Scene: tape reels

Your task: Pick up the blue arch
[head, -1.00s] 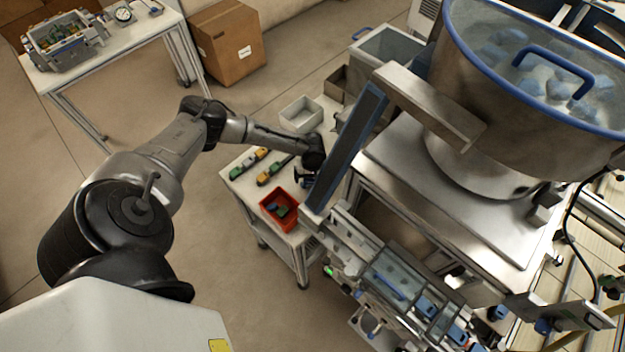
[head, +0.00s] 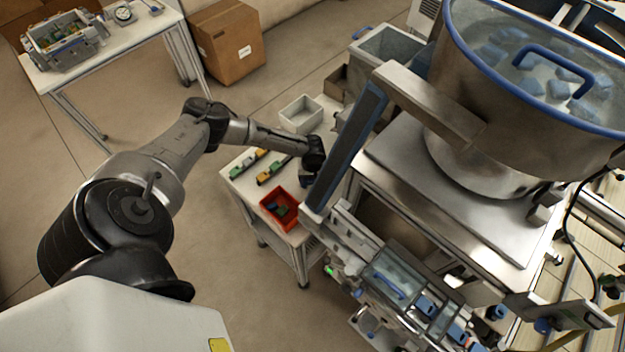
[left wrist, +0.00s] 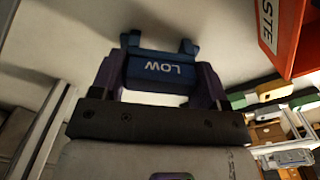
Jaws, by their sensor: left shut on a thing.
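The blue arch (left wrist: 160,68), a dark blue block marked "LOW" with raised ends, sits between the fingers of my left gripper (left wrist: 158,84) in the left wrist view. The fingers are shut on it from both sides. In the head view my left gripper (head: 307,180) is over the small white table, between the red bin (head: 272,215) and the grey upright of the machine. The arch is too small and dark there to make out clearly. My right gripper is not in view.
Rows of green, yellow and orange blocks (head: 249,164) lie on the small table (head: 236,172). A pale open bin (head: 301,115) stands behind. A large steel pot (head: 440,90) and a grey upright (head: 345,150) crowd the right side. The red bin also shows close by in the left wrist view (left wrist: 295,45).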

